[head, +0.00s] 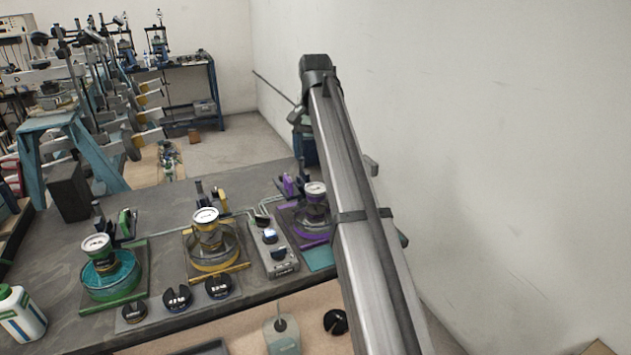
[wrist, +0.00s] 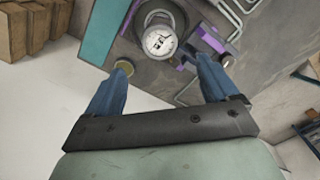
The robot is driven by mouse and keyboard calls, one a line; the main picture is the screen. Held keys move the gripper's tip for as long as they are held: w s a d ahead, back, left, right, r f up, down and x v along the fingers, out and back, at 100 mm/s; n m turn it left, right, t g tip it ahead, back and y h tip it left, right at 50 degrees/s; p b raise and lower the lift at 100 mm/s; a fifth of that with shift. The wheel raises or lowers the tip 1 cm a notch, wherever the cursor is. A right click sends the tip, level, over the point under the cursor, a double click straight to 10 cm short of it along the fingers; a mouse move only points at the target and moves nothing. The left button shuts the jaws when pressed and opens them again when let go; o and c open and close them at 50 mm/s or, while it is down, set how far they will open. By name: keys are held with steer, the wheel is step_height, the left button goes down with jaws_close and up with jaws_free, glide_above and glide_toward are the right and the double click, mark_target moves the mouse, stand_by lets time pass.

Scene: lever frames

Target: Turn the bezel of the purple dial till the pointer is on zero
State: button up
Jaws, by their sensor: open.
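The purple dial (head: 316,189) is a round white-faced gauge on a purple-trimmed stand, at the right of the bench in the head view, partly hidden by my arm. In the wrist view the dial (wrist: 160,40) shows its pale face and grey bezel near the top middle. The face has dark markings, too small to tell where the pointer stands against zero. My gripper (wrist: 164,64) is open, its two blue fingers wide apart. The dial appears between and just beyond the fingertips, with clear gaps on both sides. I cannot make out the fingers in the head view.
A yellow dial (head: 205,217) and a green dial (head: 96,244) stand to the left on similar stands. A grey box (head: 272,252) with knobs sits beside the purple stand. Purple parts (wrist: 208,40) and bent grey pipes lie right of the dial in the wrist view.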

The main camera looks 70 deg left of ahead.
mark_target(315, 187)
step_height(315, 187, down, 9)
steer(key=shift+r, duration=0.1)
stand_by(0.3)
steer(key=c, duration=1.1)
